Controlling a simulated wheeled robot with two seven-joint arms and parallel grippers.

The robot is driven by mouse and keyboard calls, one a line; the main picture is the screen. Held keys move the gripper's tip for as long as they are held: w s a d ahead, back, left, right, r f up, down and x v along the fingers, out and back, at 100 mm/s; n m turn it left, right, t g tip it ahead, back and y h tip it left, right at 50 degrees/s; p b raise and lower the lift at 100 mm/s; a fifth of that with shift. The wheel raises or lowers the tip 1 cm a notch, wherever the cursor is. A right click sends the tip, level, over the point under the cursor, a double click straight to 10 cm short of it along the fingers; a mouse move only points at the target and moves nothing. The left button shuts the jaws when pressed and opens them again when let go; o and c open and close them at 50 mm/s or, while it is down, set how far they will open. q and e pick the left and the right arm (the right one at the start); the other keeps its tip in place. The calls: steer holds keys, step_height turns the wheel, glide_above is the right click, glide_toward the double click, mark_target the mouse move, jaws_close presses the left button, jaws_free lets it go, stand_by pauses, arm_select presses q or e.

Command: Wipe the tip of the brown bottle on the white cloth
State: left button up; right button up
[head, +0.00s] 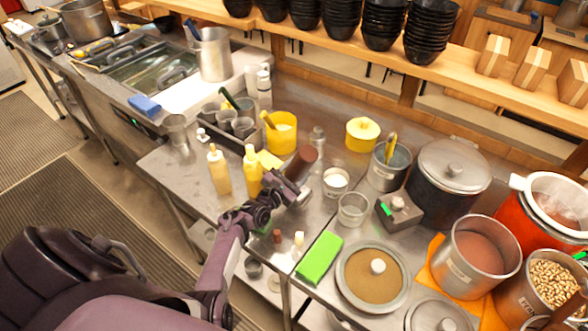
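The brown bottle (301,161) is a dark brown cylinder tilted over the steel counter, its upper end leaning right. My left gripper (297,187) is at its lower end and appears shut on it; the fingers are small and partly hidden. The bottle's tip cannot be made out. No cloth is clearly white. A small pale yellow flat piece (269,160) lies on the counter just left of the bottle, and a white flat sheet (193,96) lies by the sink; I cannot tell whether either is the cloth. My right gripper is not in view.
Two yellow squeeze bottles (252,171) stand left of my gripper, with a yellow tub (281,133) behind. A green sponge (319,258) lies near the front edge.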

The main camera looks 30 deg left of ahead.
mark_target(303, 169)
arm_select(q)
steer(key=shift+s+d+f+p, duration=0.15)
steer(key=shift+d+p, duration=0.25)
steer(key=shift+d, duration=0.75)
steer(key=shift+s+d+r+p, duration=0.1)
steer(key=shift+d+p, duration=0.25)
steer(key=shift+d, duration=0.75)
step_height(303, 169, up, 2)
steer(key=shift+w+a+r+p, duration=0.15)
steer(key=shift+r+p, duration=0.1)
steer(key=shift+p, duration=1)
step_height(303, 169, up, 2)
steer(key=shift+r+p, duration=0.1)
steer(key=shift+p, duration=0.35)
steer(key=shift+r, duration=0.7)
